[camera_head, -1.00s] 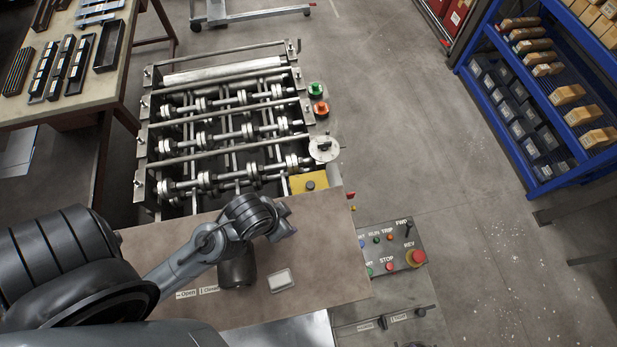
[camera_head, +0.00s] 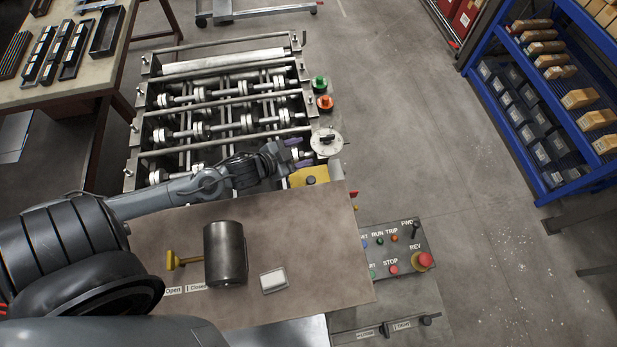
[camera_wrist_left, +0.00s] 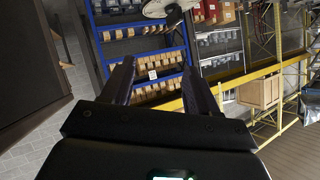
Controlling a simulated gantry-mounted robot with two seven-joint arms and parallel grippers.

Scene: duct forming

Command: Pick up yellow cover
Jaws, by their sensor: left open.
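The yellow cover (camera_head: 312,174) is a small yellow piece with a dark round knob. It sits at the right front corner of the roller machine (camera_head: 215,95), just behind the brown panel (camera_head: 320,225). My left gripper (camera_head: 299,152) is open and empty, just behind and left of the cover in the head view; I cannot tell its height above it. In the left wrist view the two fingers (camera_wrist_left: 158,85) stand apart with nothing between them, pointing toward distant shelves. The cover does not show there. My right gripper is not in view.
A round metal dial (camera_head: 327,142) stands beside the cover. A control box (camera_head: 395,248) is at right. Blue shelving (camera_head: 520,130) stands beyond open floor.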

